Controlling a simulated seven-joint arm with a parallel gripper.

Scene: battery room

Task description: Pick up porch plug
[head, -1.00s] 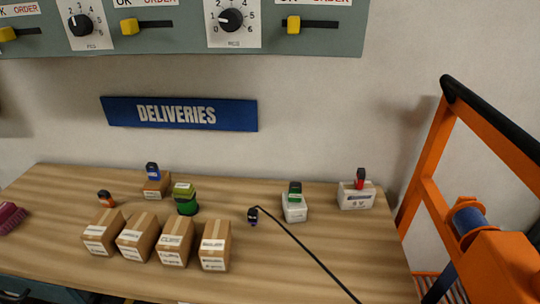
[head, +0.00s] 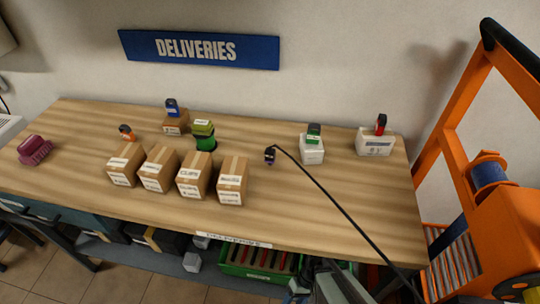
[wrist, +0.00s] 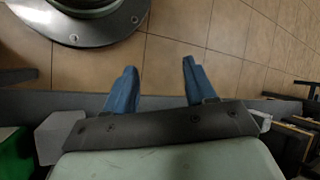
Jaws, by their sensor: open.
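The bench (head: 320,225) also holds several cartons (head: 232,180), white boxes (head: 312,153) topped with small coloured items, a green stack (head: 204,137) and a pink item (head: 35,150). An orange frame (head: 436,140) stands at the right. A green crate (head: 232,268) sits below.

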